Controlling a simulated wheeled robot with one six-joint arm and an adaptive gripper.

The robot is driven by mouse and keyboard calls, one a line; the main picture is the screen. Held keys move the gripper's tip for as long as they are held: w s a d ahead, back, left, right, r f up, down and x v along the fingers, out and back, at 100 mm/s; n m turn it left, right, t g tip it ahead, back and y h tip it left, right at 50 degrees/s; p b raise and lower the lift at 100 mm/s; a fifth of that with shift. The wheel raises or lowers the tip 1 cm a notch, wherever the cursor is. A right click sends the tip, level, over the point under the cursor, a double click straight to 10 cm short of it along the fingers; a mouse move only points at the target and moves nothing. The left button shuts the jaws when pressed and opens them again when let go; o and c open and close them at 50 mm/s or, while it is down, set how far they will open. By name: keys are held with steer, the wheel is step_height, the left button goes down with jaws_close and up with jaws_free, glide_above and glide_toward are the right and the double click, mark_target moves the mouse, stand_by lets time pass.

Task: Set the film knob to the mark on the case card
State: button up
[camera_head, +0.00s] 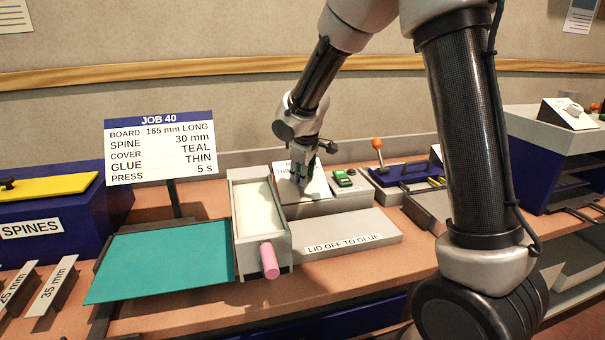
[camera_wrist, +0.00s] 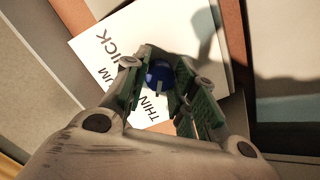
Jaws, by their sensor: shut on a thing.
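The film knob (camera_wrist: 158,73) is a round blue knob on a white dial card (camera_wrist: 92,47) in the wrist view. The card's lettering reads partly "THIN", "UM" and "HICK". My gripper (camera_wrist: 160,80) is shut on the knob, with a green-padded finger on each side. In the head view my gripper (camera_head: 303,178) reaches down onto the white dial card (camera_head: 284,172) behind the glue unit, and hides the knob there. The case card (camera_head: 160,147) stands at the left and reads "JOB 40", with "GLUE THIN". The knob's pointer is too small to tell.
A glue tray (camera_head: 240,225) with a pink roller handle (camera_head: 269,261) stands in front, beside a grey lid labelled "LID OFF TO GLUE" (camera_head: 350,222). A teal sheet (camera_head: 165,262) lies left. A small green object (camera_head: 343,178) sits close right of my gripper.

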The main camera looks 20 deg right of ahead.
stand_by(0.4)
steer(key=o, duration=1)
steer(key=shift+o, duration=0.2)
steer(key=shift+r, duration=0.1)
steer(key=v, duration=1.1)
steer(key=shift+s+r, duration=0.15)
steer(key=shift+r, duration=0.25)
